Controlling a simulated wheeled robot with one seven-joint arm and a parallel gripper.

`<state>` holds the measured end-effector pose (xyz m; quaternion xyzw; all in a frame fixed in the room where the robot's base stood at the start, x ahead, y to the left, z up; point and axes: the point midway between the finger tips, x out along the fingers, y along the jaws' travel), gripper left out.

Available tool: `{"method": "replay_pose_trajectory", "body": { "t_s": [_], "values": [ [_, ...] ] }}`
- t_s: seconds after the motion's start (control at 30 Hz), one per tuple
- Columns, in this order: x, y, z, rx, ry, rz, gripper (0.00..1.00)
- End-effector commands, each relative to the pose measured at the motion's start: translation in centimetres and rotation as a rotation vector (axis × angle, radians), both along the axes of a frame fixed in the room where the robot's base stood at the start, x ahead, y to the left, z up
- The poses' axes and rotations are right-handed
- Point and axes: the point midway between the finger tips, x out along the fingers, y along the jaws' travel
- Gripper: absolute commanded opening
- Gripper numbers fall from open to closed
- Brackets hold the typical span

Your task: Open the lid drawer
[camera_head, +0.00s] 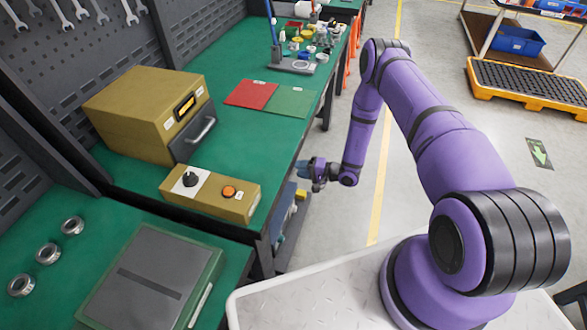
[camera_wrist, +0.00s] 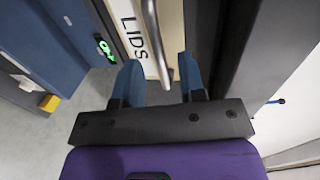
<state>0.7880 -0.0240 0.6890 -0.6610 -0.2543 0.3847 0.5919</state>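The lid drawer (camera_wrist: 119,8) has a pale front with the word "LIDS" and shows at the top of the wrist view. Its metal bar handle (camera_wrist: 153,38) runs down the picture and ends between my fingers. My gripper (camera_wrist: 160,60) is open, with one blue finger on each side of the handle and a gap to each. In the head view my gripper (camera_head: 308,171) is beside the green bench's right edge, below its top. The drawer front cannot be made out there.
A blue cabinet part with a green-lit display (camera_wrist: 104,48) is left of the drawer in the wrist view. A dark post (camera_wrist: 240,60) stands close on the right. The green bench (camera_head: 235,125) carries a yellow tester box (camera_head: 130,110) and a button box (camera_head: 215,192).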

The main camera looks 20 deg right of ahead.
Motion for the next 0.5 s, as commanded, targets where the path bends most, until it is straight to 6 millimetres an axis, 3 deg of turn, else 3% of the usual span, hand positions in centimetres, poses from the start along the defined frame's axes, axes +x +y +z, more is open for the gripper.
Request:
{"method": "replay_pose_trajectory", "body": {
  "t_s": [0.2,0.5],
  "values": [
    [1.4,2.1,-0.6,0.0,0.0,0.001,0.37],
    [1.9,2.7,-0.7,0.0,0.0,0.0,0.37]
  ]
}}
